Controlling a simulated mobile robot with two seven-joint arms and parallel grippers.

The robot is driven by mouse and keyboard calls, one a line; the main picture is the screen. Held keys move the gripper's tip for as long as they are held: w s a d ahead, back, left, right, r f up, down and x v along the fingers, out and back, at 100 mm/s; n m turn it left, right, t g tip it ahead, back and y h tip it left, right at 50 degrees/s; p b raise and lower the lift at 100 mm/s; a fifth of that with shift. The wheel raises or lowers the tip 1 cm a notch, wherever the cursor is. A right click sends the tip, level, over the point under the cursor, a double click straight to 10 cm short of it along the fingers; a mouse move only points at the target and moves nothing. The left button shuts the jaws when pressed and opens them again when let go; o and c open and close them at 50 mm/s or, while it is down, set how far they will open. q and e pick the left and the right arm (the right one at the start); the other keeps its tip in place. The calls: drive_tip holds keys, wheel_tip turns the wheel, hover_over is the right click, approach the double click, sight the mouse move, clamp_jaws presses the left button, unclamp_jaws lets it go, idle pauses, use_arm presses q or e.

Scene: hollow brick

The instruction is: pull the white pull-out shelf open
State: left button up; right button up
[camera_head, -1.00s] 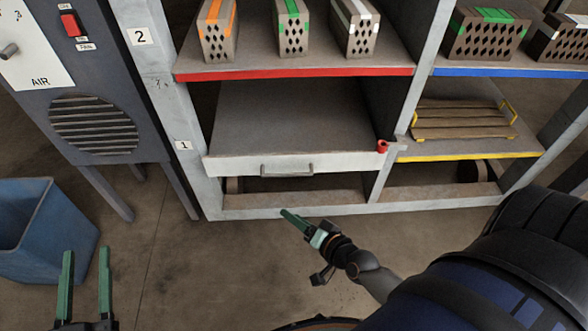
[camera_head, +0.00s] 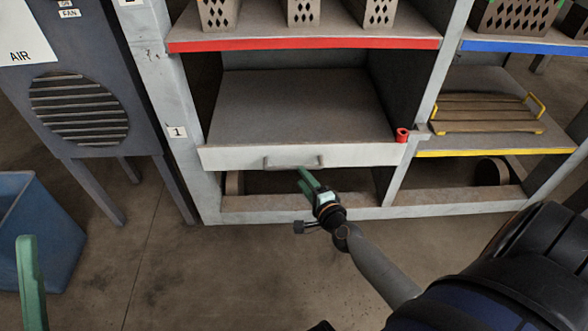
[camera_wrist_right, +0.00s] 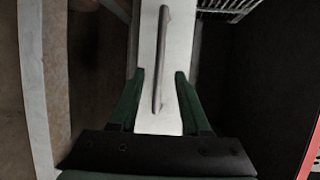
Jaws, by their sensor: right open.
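The white pull-out shelf (camera_head: 225,157) is a grey tray with a white front, in the middle bay of the rack, marked 1. Its grey bar handle (camera_head: 280,163) is on the front. My right gripper (camera_head: 304,178) is open at the handle's right part, just in front of or below it. In the right wrist view the handle (camera_wrist_right: 162,40) runs between the two green fingers (camera_wrist_right: 160,75), with gaps on both sides; no contact shows. Only one green finger of my left gripper (camera_head: 31,285) shows at the lower left, away from the shelf.
A red clip-like part (camera_head: 402,135) sits at the shelf's right end, by the rack post. Above is a red-edged shelf (camera_head: 300,45) with hollow bricks. A yellow-edged shelf (camera_head: 495,153) with a wooden slatted tray is at right. A blue bin (camera_head: 25,235) stands left. Floor in front is clear.

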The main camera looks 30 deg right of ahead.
sight(294, 166)
drive_tip(key=b+x, duration=0.1)
drive_tip(key=x, duration=0.5)
drive_tip(key=shift+w+f, duration=0.15)
drive_tip(key=shift+w, duration=0.25)
drive_tip(key=shift+c, duration=0.3)
clamp_jaws()
idle(0.7)
